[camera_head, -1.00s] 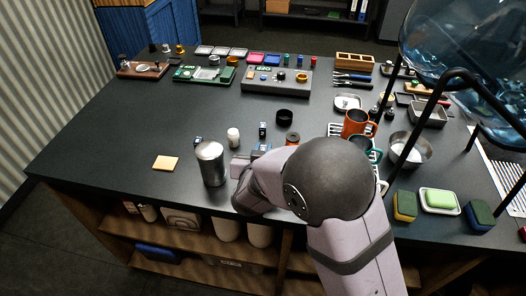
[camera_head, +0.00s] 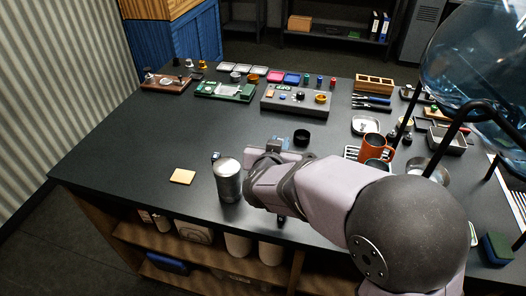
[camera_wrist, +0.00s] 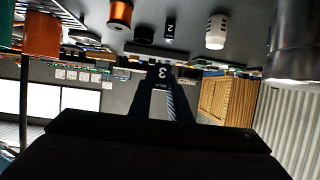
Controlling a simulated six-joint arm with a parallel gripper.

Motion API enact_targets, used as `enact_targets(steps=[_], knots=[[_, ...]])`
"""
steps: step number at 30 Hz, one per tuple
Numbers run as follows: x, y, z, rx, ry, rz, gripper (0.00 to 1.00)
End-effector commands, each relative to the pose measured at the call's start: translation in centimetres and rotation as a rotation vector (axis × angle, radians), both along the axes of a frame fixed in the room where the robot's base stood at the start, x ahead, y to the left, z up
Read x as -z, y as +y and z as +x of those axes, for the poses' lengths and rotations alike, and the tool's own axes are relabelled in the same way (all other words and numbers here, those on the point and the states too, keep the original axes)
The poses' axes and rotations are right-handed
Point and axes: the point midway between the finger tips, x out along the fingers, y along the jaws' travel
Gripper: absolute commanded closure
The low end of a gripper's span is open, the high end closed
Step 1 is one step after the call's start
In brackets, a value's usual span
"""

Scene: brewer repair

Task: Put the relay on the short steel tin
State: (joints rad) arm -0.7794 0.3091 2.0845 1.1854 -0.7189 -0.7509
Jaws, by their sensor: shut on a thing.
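My gripper (camera_head: 270,153) is over the front of the dark bench, just right of a steel tin (camera_head: 229,182). In the wrist view its dark fingers are shut on a small black relay (camera_wrist: 162,72) marked 3. The steel tin stands upright on the bench and shows partly at the right of the wrist view (camera_wrist: 293,45). I cannot tell whether another, shorter tin is hidden. In the head view my arm and gripper mostly hide the held relay.
Another small block marked 2 (camera_wrist: 170,28), a white bottle (camera_wrist: 216,31), a black round dish (camera_head: 301,137) and an orange spool (camera_wrist: 120,14) stand nearby.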

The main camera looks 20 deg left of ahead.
Motion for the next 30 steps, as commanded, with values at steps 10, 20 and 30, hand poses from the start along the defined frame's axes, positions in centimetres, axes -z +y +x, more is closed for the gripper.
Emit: enact_targets(steps=[10, 20, 30], knots=[[-7.0, 5.5, -3.4, -0.118, -0.003, 0.003, 1.00], [-13.6, 11.0, -8.7, -0.272, 0.000, 0.001, 1.00], [-12.0, 11.6, -9.8, -0.336, 0.000, 0.000, 1.00]])
